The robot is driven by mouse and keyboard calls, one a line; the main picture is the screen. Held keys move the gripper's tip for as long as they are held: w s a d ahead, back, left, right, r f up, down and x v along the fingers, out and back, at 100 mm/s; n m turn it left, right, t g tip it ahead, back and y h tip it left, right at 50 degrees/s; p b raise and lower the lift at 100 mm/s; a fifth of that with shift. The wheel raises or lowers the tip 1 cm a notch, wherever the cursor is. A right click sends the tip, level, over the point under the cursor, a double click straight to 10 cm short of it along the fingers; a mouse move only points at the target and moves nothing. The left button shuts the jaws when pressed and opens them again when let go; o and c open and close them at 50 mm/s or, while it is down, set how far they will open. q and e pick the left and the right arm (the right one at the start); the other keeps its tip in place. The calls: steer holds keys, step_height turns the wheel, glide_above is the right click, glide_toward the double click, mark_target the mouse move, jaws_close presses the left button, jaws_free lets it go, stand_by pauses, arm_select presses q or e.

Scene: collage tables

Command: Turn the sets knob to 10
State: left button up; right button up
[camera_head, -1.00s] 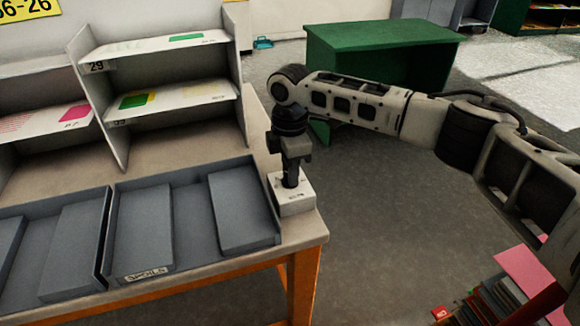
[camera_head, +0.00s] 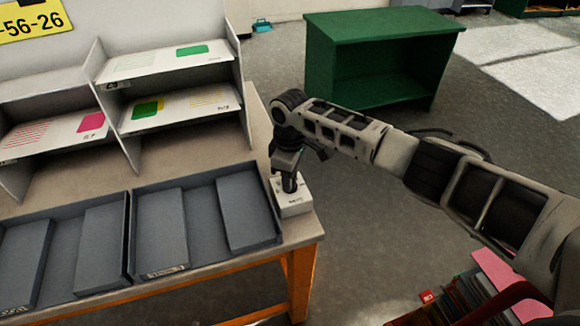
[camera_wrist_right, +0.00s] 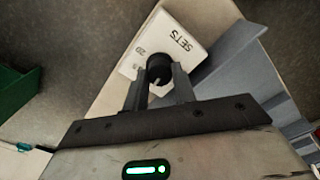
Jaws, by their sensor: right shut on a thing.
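The sets knob is a dark round knob (camera_wrist_right: 159,68) on a small white box (camera_wrist_right: 182,28) marked "SETS" in the right wrist view. In the head view the white box (camera_head: 292,203) sits at the right end of the table, beside the grey trays. My right gripper (camera_head: 289,184) reaches down over the box from above. In the right wrist view its two fingers (camera_wrist_right: 160,80) stand on either side of the knob and are shut on it. A "20" shows on the box; the other marks near the knob are too small or hidden to read. My left gripper is not in view.
Grey trays (camera_head: 207,191) lie along the table's front (camera_head: 240,258), left of the box. A white shelf unit (camera_head: 175,103) with papers stands behind them. A green cabinet (camera_head: 383,25) stands on the floor beyond my arm. Red and pink items (camera_head: 505,277) are at lower right.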

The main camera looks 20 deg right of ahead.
steer(key=shift+m+p, duration=0.35)
steer(key=shift+m, duration=0.25)
steer(key=o, duration=1)
step_height(320, 180, up, 16)
steer(key=shift+r+b, duration=0.1)
steer(key=shift+b, duration=0.45)
